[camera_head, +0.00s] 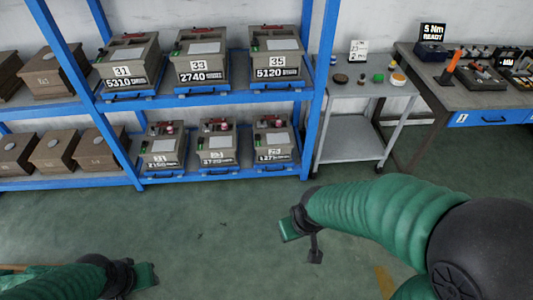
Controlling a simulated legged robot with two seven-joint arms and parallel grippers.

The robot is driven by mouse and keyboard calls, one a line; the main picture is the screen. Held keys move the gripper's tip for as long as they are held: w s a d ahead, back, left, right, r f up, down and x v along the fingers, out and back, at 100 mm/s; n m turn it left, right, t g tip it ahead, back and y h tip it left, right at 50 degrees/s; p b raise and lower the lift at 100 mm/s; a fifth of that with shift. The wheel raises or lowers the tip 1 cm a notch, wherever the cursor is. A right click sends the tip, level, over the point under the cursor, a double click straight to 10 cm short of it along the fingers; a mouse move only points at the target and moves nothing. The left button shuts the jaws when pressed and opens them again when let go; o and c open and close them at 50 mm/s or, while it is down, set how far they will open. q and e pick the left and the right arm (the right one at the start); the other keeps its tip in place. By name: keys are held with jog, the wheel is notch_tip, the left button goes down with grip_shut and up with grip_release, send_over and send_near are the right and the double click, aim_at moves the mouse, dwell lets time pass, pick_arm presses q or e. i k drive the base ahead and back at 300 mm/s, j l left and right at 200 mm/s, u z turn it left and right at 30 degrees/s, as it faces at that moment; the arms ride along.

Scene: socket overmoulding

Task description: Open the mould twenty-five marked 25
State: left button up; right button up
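Several grey-brown box moulds stand on the blue rack in the head view. The lower-shelf moulds have small, blurred number plates. The rightmost lower mould (273,140) has a plate whose first number looks like 25, but I cannot read it surely. It has red and green parts on top and sits on a blue tray. Its lid appears to be on. My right gripper (301,242) hangs over the floor in front of and below the rack, apart from every mould. Neither visibly holds anything.
Moulds 31 (124,62), 33 (200,58) and 35 (277,55) stand on the upper shelf. A grey trolley (350,147) with small items stands right of the rack. A workbench (433,75) with tools is at far right. The green floor (215,235) before the rack is clear.

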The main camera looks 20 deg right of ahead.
aim_at(274, 150)
jog(key=i+l, duration=0.2)
jog(key=i, duration=0.35)
jog(key=i+l, duration=0.2)
jog(key=i, duration=0.35)
jog(key=i+l, duration=0.2)
jog(key=i, duration=0.4)
jog(key=i+l, duration=0.2)
jog(key=i, duration=0.35)
